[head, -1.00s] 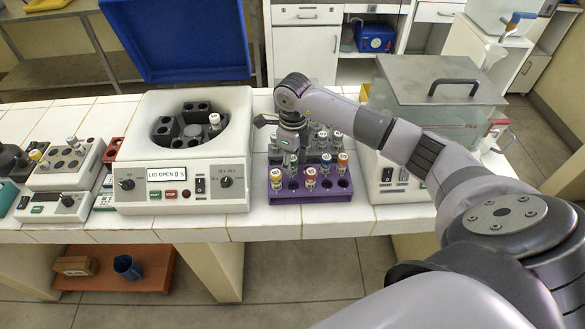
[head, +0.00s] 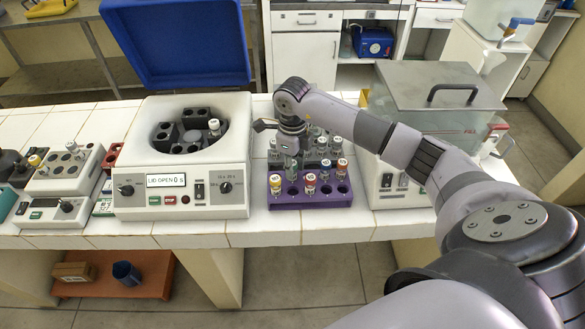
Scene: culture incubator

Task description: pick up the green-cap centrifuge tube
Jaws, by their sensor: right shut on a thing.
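A purple tube rack (head: 312,203) stands on the white tiled bench, right of the centrifuge, with several capped tubes in it. My right gripper (head: 291,151) is over the rack's left part, pointing down. It is shut on a tube with a greenish cap, the green-cap centrifuge tube (head: 291,166); the fingers hide most of its top. I cannot tell whether its lower end is clear of the rack. My left gripper is out of view.
A yellow-cap tube (head: 275,184), a red-cap tube (head: 310,183) and a blue-cap tube (head: 326,169) stand close by. The open centrifuge (head: 183,205) is at left, with its blue lid (head: 178,45) raised. A lidded water bath (head: 440,100) stands at right.

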